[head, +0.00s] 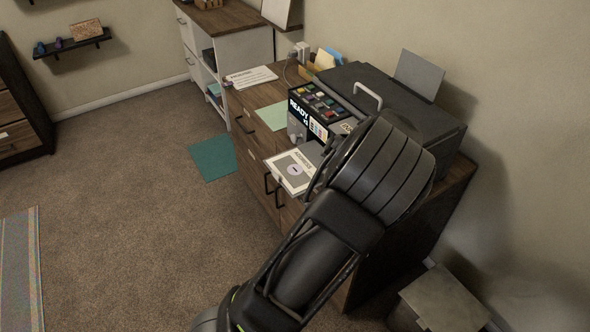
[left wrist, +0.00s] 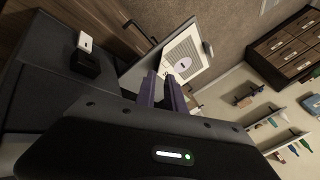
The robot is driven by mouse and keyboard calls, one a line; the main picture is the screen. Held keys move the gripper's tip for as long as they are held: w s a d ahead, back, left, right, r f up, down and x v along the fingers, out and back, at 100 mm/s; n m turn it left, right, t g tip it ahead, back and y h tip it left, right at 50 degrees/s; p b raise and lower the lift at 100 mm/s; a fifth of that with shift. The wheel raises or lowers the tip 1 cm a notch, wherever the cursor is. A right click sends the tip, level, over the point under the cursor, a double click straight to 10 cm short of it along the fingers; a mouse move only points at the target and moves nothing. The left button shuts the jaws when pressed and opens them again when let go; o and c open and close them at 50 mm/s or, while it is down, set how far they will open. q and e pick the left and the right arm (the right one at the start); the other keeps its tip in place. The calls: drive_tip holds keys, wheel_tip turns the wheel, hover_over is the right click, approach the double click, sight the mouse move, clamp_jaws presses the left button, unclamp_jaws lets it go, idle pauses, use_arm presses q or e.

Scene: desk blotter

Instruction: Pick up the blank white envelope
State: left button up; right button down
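I cannot pick out a blank white envelope for sure in either view. A pale sheet with a grey printed block and a round mark (head: 291,172) lies at the printer's front; it also shows in the left wrist view (left wrist: 187,52). My left arm reaches up over the printer in the head view and hides its own fingertips. In the left wrist view my left gripper (left wrist: 160,88) has two purple fingers close together, pointing at the printed sheet. Whether they touch or hold it is unclear. My right gripper is not in view.
The dark printer (head: 390,95) stands on a brown cabinet (head: 255,150). A white paper stack with print (head: 251,77) and a light green sheet (head: 272,116) lie left of it. A teal mat (head: 213,158) lies on the carpet. The floor at left is mostly clear.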

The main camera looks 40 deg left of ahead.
use_arm(q)
drive_tip(key=p+x, duration=0.1)
drive_tip(key=x, duration=0.4)
drive_tip(key=shift+w+f, duration=0.1)
drive_tip(key=shift+c, duration=0.4)
clamp_jaws()
idle(0.5)
wheel_tip(320, 180, up, 10)
drive_tip(key=shift+b, duration=0.4)
idle(0.5)
